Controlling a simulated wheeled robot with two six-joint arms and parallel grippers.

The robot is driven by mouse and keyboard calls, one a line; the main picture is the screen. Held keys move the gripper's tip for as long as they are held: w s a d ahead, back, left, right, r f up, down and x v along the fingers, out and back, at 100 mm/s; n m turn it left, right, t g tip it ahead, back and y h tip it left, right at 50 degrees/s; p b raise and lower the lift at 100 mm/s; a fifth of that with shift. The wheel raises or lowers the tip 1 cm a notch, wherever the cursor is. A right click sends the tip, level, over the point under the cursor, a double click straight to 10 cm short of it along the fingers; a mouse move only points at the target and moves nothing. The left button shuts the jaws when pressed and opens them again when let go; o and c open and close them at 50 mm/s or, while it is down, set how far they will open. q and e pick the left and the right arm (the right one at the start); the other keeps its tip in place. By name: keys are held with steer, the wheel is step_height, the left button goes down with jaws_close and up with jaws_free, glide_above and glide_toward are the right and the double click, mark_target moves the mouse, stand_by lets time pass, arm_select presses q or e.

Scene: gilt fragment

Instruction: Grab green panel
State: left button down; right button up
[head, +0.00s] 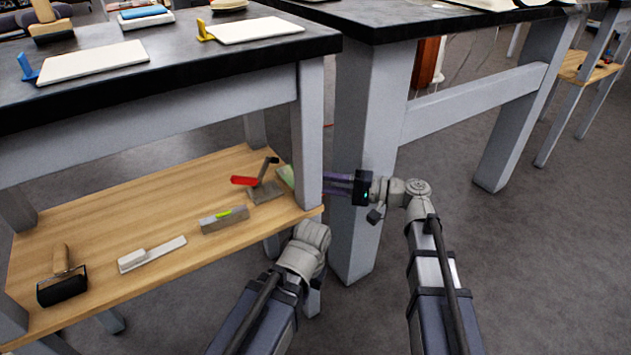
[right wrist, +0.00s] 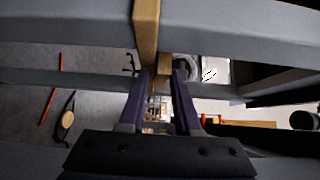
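A pale green piece (head: 286,177), likely the green panel, is at the right end of the lower wooden shelf, partly hidden by the grey table leg. My right gripper (head: 334,183) is just right of that leg, its purple fingers pointing left at about shelf height. In the right wrist view its fingers (right wrist: 161,76) are apart with nothing held between them; a wooden edge shows beyond the tips. I cannot make out the green piece there. My left arm comes in at the bottom centre, but its fingers are not visible.
The grey leg (head: 311,130) stands between my right gripper and the shelf (head: 120,215). The shelf holds a red-handled tool (head: 246,181), a level (head: 223,219), a white-handled tool (head: 150,254) and a roller (head: 62,284). Another table's thick leg (head: 358,130) is close behind my right gripper.

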jaws_close()
stand_by(0.8)
step_height(320, 180, up, 2)
steer(key=shift+r+p, duration=0.25)
steer(key=shift+p, duration=1)
steer(key=s+d+r+p, duration=0.1)
steer(key=d+r+p, duration=0.1)
steer(key=d, duration=0.5)
steer(key=s+d+r+p, duration=0.1)
steer(key=d+r+p, duration=0.2)
steer(key=d, duration=0.4)
